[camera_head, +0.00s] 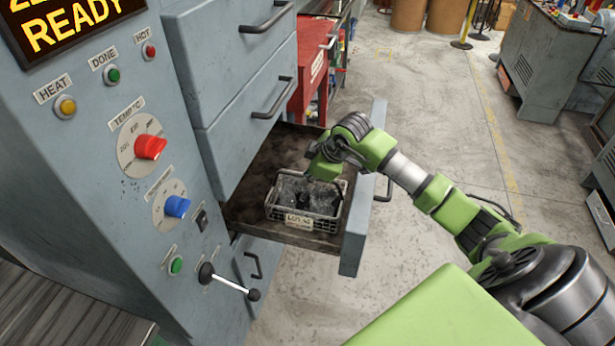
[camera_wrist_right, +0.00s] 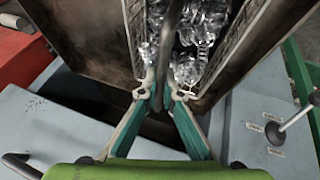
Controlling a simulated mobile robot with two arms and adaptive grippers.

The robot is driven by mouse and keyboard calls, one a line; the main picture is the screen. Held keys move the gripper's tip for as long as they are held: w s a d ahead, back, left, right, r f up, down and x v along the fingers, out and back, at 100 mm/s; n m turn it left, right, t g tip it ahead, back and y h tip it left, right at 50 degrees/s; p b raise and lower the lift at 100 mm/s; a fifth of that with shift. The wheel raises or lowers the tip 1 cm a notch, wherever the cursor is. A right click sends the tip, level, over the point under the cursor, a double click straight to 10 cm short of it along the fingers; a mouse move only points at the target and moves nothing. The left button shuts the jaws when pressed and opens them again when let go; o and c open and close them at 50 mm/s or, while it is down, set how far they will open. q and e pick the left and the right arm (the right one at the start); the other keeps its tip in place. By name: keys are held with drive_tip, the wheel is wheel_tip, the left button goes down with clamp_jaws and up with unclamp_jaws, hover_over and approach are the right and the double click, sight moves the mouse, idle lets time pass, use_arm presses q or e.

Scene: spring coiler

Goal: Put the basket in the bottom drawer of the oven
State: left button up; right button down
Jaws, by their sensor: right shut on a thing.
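The wire basket (camera_head: 272,211) carries a small label on its front and holds shiny metal pieces. It is inside the pulled-out drawer (camera_head: 352,240) of the grey oven (camera_head: 190,130); I cannot tell whether it touches the drawer floor. My right gripper (camera_head: 325,172) is over the basket, shut on its dark handle. In the right wrist view, my right gripper (camera_wrist_right: 162,95) has its fingers closed around the handle (camera_wrist_right: 168,48), with the basket (camera_wrist_right: 130,35) beyond them. My left gripper is not in view.
Closed drawers with dark handles (camera_head: 270,100) are above the open one. Another handle (camera_head: 253,265) is on a panel below it. A lever (camera_head: 230,284) sticks out from the oven's control panel. A red cabinet (camera_head: 312,70) stands behind.

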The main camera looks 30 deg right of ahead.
drive_tip(key=c, duration=2.2)
unclamp_jaws()
drive_tip(key=shift+s+r, duration=0.1)
drive_tip(key=v, duration=1.1)
drive_tip(key=shift+s+r+b, duration=0.2)
drive_tip(key=shift+r+b, duration=0.15)
drive_tip(key=shift+b, duration=0.05)
